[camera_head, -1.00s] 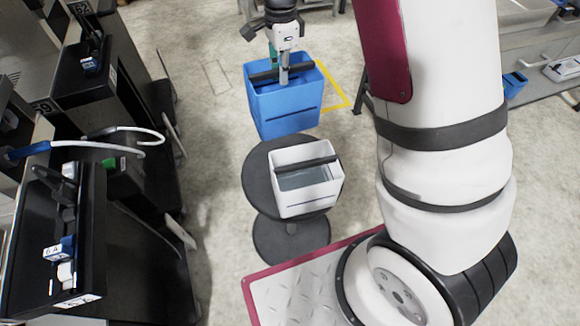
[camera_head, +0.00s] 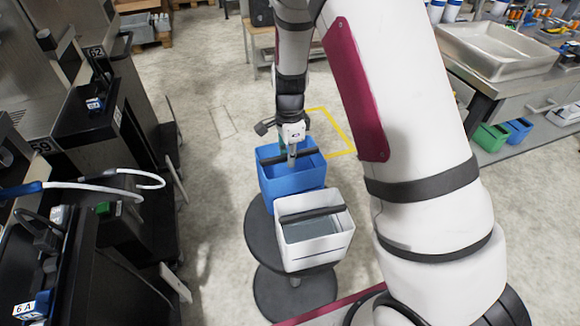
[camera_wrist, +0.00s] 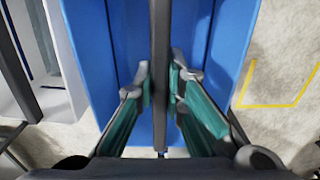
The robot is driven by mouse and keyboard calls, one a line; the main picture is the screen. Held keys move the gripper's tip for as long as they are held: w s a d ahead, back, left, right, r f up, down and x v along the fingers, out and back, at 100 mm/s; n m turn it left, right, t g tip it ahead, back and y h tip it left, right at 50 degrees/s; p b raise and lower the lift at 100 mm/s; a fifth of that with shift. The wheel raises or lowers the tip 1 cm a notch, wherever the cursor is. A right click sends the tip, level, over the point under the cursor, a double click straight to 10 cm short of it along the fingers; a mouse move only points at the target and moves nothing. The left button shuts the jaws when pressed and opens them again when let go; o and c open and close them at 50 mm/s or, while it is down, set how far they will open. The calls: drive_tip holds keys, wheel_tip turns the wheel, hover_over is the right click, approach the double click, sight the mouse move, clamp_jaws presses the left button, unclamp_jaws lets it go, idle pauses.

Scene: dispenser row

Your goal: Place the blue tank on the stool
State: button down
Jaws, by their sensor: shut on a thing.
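The blue tank (camera_head: 282,184) is an open box with a dark bar handle across its top. My gripper (camera_head: 292,160) is shut on that handle from above. The wrist view shows my fingers (camera_wrist: 160,82) on both sides of the bar, with the blue tank's walls (camera_wrist: 213,50) around them. The stool (camera_head: 262,236) is dark and round, with a lower disc. The blue tank overlaps the stool's back part in the head view; I cannot tell whether its bottom touches the seat. The white tank in front hides part of its lower side.
A white tank (camera_head: 322,250) with a dark handle stands on the stool's front part, close to the blue tank. Black dispensers (camera_head: 90,245) line the left. A bench with a white sink (camera_head: 497,62) and green and blue bins stands at the right.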

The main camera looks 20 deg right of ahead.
drive_tip(key=shift+f, duration=1.75)
drive_tip(key=c, duration=1.7)
unclamp_jaws()
